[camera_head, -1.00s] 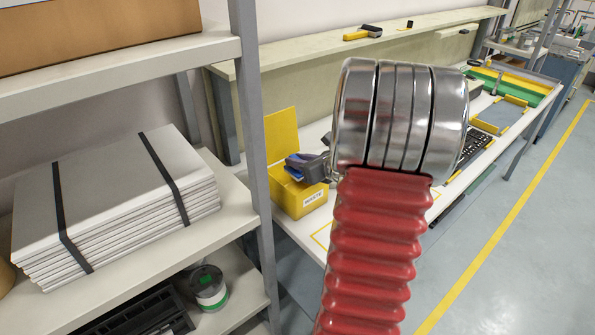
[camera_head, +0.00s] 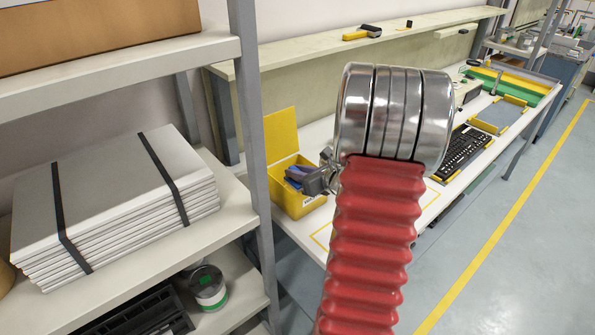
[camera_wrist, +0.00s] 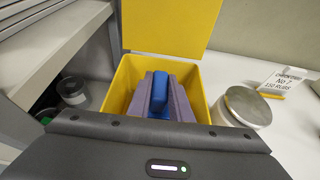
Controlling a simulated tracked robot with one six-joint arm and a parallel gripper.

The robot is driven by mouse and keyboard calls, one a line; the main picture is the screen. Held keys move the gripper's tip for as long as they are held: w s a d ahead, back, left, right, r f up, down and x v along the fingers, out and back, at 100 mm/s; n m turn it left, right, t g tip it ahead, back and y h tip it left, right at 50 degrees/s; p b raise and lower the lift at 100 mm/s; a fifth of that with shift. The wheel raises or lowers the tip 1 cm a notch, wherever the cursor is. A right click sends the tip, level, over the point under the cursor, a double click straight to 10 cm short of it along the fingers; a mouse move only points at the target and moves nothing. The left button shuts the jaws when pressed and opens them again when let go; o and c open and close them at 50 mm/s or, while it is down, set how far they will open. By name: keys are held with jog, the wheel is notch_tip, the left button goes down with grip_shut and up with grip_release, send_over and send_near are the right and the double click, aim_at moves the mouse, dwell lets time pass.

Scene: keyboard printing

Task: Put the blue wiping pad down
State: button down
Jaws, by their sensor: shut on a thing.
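My gripper (camera_wrist: 160,95) is shut on the blue wiping pad (camera_wrist: 160,88), which stands between its two purple-grey fingers in the wrist view. Fingers and pad are at the mouth of the yellow box (camera_wrist: 124,84), whose lid stands open behind. More blue shows low between the fingers; I cannot tell whether it is the same pad. In the head view my gripper (camera_head: 302,178) is at the opening of the yellow box (camera_head: 294,205), and the pad is mostly hidden. Whether the pad touches the box floor cannot be seen.
A round metal-lidded tin (camera_wrist: 245,107) stands right of the box, with a printed sign (camera_wrist: 280,80) behind it. A shelf post (camera_head: 252,130) rises left of the box. A keyboard (camera_head: 462,152) lies farther along the bench (camera_head: 335,215).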

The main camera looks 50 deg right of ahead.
jog(key=shift+f, duration=0.35)
jog(key=c, duration=1.6)
grip_release()
jog(key=shift+r, duration=0.1)
jog(key=shift+r, duration=0.45)
jog(key=v, duration=1.2)
jog(key=shift+s, duration=0.15)
